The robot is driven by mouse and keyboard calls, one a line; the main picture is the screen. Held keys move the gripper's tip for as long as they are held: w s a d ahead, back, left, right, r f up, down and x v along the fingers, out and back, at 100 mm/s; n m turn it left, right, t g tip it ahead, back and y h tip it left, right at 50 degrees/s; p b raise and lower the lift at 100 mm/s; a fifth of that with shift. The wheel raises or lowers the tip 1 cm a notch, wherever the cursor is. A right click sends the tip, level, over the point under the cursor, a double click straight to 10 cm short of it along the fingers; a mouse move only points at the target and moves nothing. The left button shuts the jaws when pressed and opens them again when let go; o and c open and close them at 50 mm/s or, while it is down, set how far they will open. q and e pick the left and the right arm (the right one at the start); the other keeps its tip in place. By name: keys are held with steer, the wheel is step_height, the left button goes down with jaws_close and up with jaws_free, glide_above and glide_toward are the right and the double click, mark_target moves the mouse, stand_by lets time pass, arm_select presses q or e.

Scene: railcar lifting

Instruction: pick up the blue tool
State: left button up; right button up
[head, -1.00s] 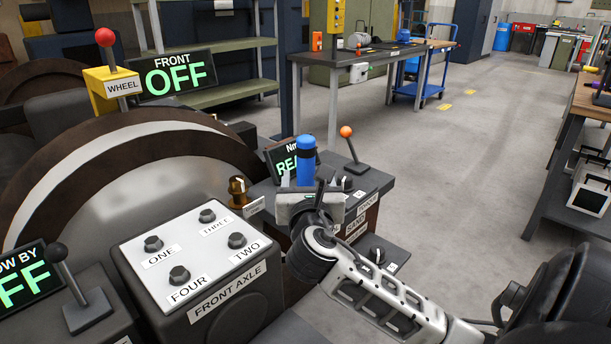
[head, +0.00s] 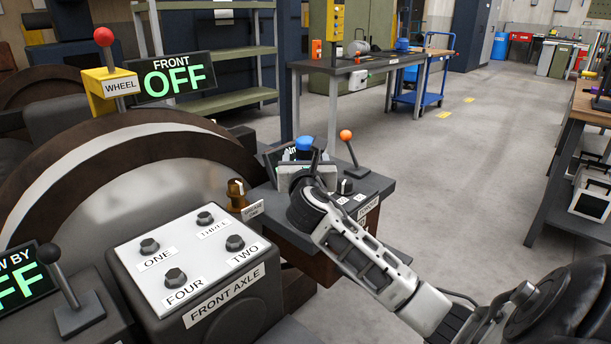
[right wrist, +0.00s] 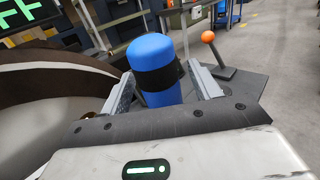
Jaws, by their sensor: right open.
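The blue tool (right wrist: 152,58) is a rounded blue cylinder with a black band. In the right wrist view it stands between the two spread fingers of my right gripper (right wrist: 160,88), with the finger pads on either side of it. In the head view only the blue top of the tool (head: 304,146) shows above my right gripper (head: 303,166), which hides its lower part. The right gripper is open, and I cannot tell whether a finger touches the tool. My left gripper is not in view.
An orange-knobbed lever (head: 351,155) stands just right of the tool on the same dark console. A brass knob (head: 237,192) is to its left. The front axle box (head: 228,291) with several knobs is nearer, and a large wheel (head: 110,200) is on the left.

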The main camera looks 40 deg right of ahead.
steer(key=c, duration=1.2)
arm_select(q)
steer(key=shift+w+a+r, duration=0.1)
arm_select(e)
steer(key=shift+o, duration=0.2)
steer(key=shift+r, duration=0.1)
